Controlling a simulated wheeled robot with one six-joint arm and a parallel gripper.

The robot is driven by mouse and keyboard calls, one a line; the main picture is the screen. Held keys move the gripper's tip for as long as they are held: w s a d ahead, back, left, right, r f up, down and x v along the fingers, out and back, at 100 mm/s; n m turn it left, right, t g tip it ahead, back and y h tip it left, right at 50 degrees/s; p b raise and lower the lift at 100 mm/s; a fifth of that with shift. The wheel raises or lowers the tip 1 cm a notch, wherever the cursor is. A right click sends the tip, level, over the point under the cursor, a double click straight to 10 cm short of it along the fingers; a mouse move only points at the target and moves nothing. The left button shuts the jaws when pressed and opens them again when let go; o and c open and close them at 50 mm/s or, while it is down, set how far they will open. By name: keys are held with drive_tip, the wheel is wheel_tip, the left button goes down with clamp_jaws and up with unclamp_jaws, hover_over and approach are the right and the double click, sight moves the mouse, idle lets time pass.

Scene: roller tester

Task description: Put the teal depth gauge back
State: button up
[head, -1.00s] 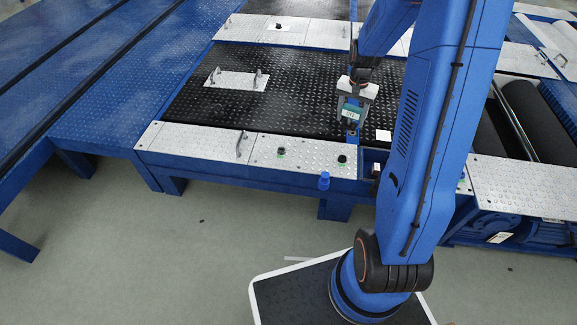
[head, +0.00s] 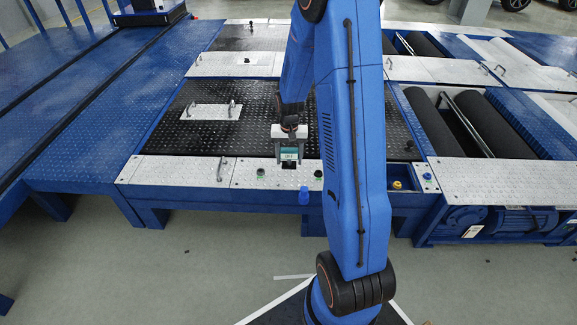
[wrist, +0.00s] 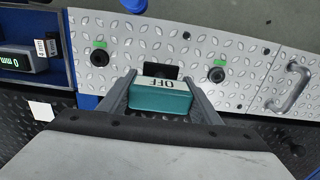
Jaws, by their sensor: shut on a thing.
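The teal depth gauge (wrist: 160,98) is between the jaws of my gripper (wrist: 158,92) in the wrist view, its pale face reading "OFF". In the head view the gauge (head: 289,153) hangs from my gripper (head: 289,157), over the silver tread plate (head: 240,178). My gripper is shut on it. A dark square recess (wrist: 160,70) in the plate lies just beyond the gauge, between two round black knobs with green labels. The gauge's near edge partly covers the view towards it. I cannot tell whether the gauge touches the plate.
A black knob (wrist: 217,75) and a metal handle (wrist: 289,88) stand right of the recess. A blue tray at left holds a display device (wrist: 22,60) and small labelled blocks (wrist: 46,46).

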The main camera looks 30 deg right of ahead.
sight(290, 164)
drive_tip(key=shift+f, duration=1.9)
drive_tip(key=shift+f, duration=0.15)
drive_tip(key=o, duration=1.3)
drive_tip(key=shift+d, duration=0.1)
